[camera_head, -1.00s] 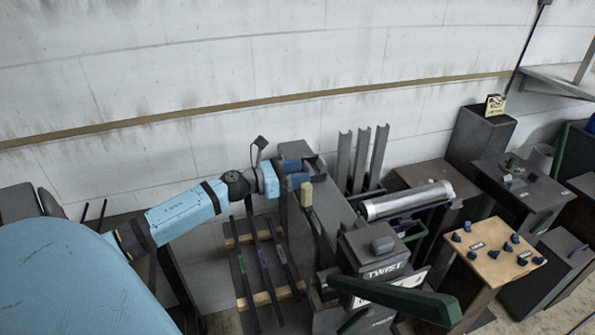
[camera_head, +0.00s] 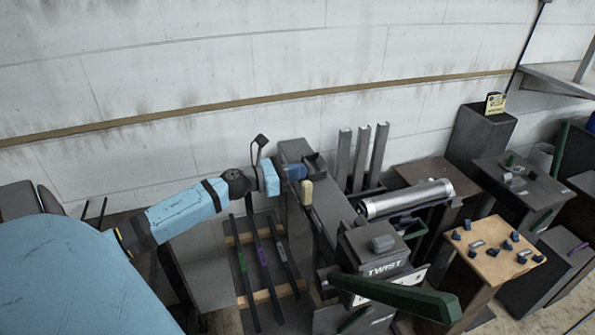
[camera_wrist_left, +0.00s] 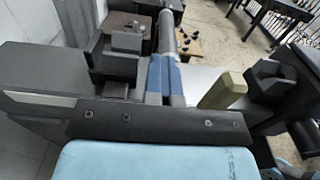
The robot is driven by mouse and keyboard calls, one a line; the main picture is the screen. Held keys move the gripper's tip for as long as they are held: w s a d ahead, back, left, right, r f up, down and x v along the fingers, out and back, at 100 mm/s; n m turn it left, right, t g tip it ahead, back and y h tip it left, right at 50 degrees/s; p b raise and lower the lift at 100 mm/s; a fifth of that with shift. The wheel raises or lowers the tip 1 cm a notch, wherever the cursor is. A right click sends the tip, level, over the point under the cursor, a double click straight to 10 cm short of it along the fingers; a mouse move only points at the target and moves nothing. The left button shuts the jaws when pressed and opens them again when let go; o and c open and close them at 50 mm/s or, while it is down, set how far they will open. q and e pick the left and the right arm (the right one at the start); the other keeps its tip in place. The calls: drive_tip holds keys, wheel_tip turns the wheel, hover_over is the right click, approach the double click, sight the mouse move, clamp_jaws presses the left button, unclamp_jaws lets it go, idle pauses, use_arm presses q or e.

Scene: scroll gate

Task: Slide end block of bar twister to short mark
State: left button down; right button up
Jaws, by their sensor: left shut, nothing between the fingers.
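The bar twister is a long dark grey bench (camera_head: 335,205) with a box marked "TWIST" (camera_head: 383,268) at its near end. A dark block (camera_head: 317,163), which looks like the end block, sits near the bench's far end. It appears as a dark stepped block (camera_wrist_left: 115,65) in the left wrist view. My left gripper (camera_head: 300,172) is shut and empty, its blue fingers (camera_wrist_left: 164,75) together beside this block. I cannot tell whether they touch it. A pale yellow handle (camera_head: 307,192) stands just in front of the fingers. The short mark cannot be made out. My right gripper is not in view.
A rack with several dark bars (camera_head: 262,260) stands left of the bench. Upright grey channels (camera_head: 361,155) and a metal cylinder (camera_head: 408,199) are to its right. A green lever (camera_head: 395,297) crosses the near end. A wooden-topped stand (camera_head: 492,250) is farther right.

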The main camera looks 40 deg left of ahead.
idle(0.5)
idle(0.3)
use_arm(q)
drive_tip(key=c, duration=0.9)
unclamp_jaws()
drive_tip(key=shift+s+a+f, duration=0.1)
drive_tip(key=shift+s+a, duration=0.05)
drive_tip(key=shift+s, duration=0.2)
drive_tip(key=b+v, duration=0.3)
drive_tip(key=v, duration=1)
drive_tip(key=shift+a, duration=0.1)
